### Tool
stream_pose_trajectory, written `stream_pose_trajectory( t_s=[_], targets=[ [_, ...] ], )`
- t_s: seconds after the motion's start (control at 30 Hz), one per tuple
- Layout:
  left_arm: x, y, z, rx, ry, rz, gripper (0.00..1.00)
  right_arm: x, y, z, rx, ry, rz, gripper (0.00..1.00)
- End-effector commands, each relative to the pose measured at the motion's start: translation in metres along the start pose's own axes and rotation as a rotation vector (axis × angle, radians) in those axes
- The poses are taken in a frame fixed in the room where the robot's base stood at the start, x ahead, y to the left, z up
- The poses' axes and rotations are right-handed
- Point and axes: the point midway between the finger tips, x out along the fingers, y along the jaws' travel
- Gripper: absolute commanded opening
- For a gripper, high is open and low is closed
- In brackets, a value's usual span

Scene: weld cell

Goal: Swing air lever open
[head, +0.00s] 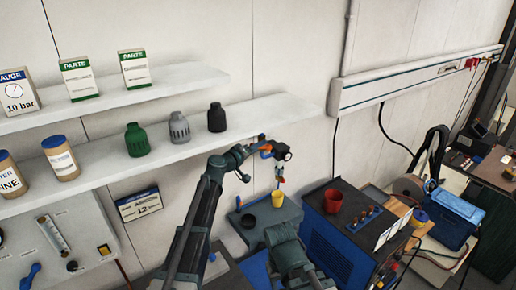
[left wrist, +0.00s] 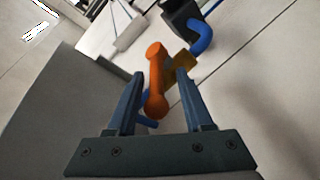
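The orange lever (left wrist: 156,80) shows in the left wrist view, lying lengthwise between the two fingers of my left gripper (left wrist: 160,74). The fingers are apart, with a gap visible on each side of the lever. A brass-coloured piece (left wrist: 182,66) and a blue pipe (left wrist: 203,38) are behind it. In the head view the orange lever (head: 265,150) is small, on dark fittings at the wall, with my left gripper (head: 258,149) right at it. Finger detail is too small there.
A shelf (head: 100,176) with bottles and cans runs along the wall, left of and close to my left arm. A blue lever (head: 30,272) is on a panel at lower left.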

Motion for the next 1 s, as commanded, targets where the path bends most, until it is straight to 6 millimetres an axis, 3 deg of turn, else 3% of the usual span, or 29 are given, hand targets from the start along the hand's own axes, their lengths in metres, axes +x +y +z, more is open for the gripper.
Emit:
stream_pose_trajectory(
  t_s=[0.33, 0.7, 1.0],
  targets=[
    [-0.01, 0.002, 0.001, 0.0, -0.001, 0.001, 0.51, -0.002, 0.0, 0.0, 0.001, 0.0, 0.0, 0.5],
    [-0.083, 0.002, 0.001, 0.0, 0.001, 0.0, 0.51, -0.012, 0.001, 0.001, 0.006, 0.0, -0.001, 0.5],
    [-0.117, 0.001, 0.001, 0.0, 0.0, 0.001, 0.51, -0.016, 0.001, 0.001, 0.009, -0.001, -0.001, 0.5]
  ],
)
